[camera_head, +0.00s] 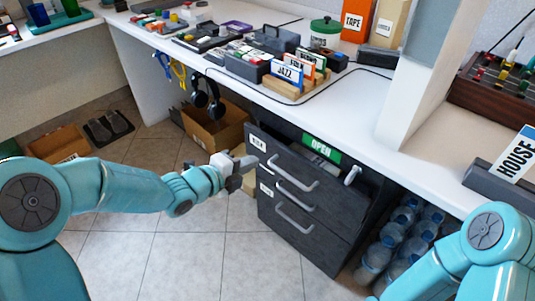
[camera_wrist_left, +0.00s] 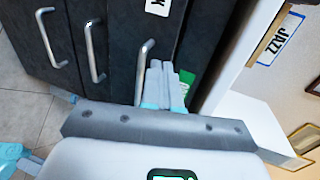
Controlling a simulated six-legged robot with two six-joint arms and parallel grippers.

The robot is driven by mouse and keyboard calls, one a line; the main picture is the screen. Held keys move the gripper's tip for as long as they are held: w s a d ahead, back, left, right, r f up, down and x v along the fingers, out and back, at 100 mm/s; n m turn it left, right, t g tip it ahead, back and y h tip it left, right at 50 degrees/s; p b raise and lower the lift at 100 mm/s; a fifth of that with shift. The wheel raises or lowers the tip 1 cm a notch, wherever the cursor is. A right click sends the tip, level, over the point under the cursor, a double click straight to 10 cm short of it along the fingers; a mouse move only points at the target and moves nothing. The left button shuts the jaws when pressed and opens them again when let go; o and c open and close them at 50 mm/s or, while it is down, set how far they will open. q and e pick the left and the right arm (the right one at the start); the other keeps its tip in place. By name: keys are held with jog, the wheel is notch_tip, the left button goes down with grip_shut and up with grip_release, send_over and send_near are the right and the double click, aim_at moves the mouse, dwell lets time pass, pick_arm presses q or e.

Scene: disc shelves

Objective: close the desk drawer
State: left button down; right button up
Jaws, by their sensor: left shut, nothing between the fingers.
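The dark desk drawer unit (camera_head: 325,240) stands under the white desk, with several silver bar handles on its front. The top drawer (camera_head: 290,155) appears pulled out a little, with a dark gap behind its front; its handle (camera_head: 295,177) shows below a white label. My left gripper (camera_head: 250,163) is shut and empty, close to the left side of the top drawer's front. In the left wrist view its closed fingers (camera_wrist_left: 165,82) are beside a silver handle (camera_wrist_left: 142,68); I cannot tell whether they touch. My right arm enters at lower right, its gripper out of view.
A green OPEN sign (camera_head: 321,147) is below the desk edge. Water bottles (camera_head: 400,240) stand right of the drawers. A cardboard box (camera_head: 215,127) and hanging headphones (camera_head: 208,97) are to the left. The desk (camera_head: 345,95) bears disc racks. Tiled floor in front is clear.

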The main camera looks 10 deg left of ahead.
aim_at(279, 143)
pick_arm(q)
jog(key=x, duration=0.4)
jog(key=b+x, duration=0.1)
jog(key=x, duration=0.1)
jog(key=shift+w+d+r, duration=0.1)
jog(key=shift+w+r, duration=0.1)
jog(key=shift+r, duration=0.1)
jog(key=shift+w+d+r, duration=0.1)
jog(key=shift+w+d, duration=0.25)
jog(key=shift+w, duration=0.15)
jog(key=w+d, duration=0.2)
jog(key=w, duration=0.1)
jog(key=shift+w+d, duration=0.25)
jog(key=shift+r, duration=0.25)
